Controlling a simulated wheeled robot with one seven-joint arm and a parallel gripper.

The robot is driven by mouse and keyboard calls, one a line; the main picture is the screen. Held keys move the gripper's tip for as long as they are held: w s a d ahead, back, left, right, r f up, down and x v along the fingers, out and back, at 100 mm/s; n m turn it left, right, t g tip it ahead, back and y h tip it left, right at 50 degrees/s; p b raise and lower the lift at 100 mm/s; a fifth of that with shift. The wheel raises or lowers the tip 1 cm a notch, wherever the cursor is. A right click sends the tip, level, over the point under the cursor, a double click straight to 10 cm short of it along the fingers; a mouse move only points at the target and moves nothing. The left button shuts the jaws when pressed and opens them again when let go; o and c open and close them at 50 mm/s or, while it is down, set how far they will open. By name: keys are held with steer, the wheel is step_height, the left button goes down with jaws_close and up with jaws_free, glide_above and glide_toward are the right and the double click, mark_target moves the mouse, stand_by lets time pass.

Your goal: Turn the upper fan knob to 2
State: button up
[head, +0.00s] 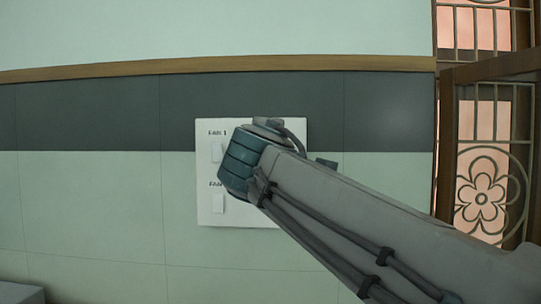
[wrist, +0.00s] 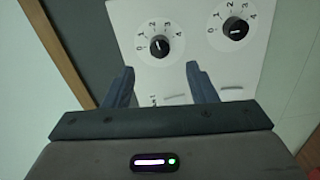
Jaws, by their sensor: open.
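The white switch panel (head: 204,206) is on the wall in the head view, with "FAN 1" above a second, partly covered fan label. My arm hides its knobs there. In the wrist view the panel appears turned sideways, with two round black knobs, each ringed by numbers 0 to 4. The upper fan knob (wrist: 160,47) is the left one there. The lower fan knob (wrist: 236,29) is to its right. Their pointer settings are too small to read surely. My gripper (wrist: 160,72) is open and empty, its fingers apart, just below the upper knob in the picture.
Two white rocker switches, upper (head: 217,152) and lower (head: 219,205), sit on the panel's left side. The wall around the panel is flat and clear.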

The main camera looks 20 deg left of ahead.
steer(key=v, duration=0.5)
steer(key=shift+s+d, duration=0.1)
steer(key=shift+s, duration=0.1)
steer(key=w+d+f+m+g+h+p, duration=0.3)
steer(key=d+f+m+g+h+p, duration=0.5)
steer(key=d+f, duration=0.9)
steer(key=s+d+f+m+g+y+p, duration=0.4)
steer(key=s+d+f+m+g, duration=0.2)
steer(key=s+d+f+m, duration=0.6)
steer(key=s+d+f, duration=0.1)
steer(key=s+f, duration=0.3)
steer(key=shift+d+f+g, duration=0.4)
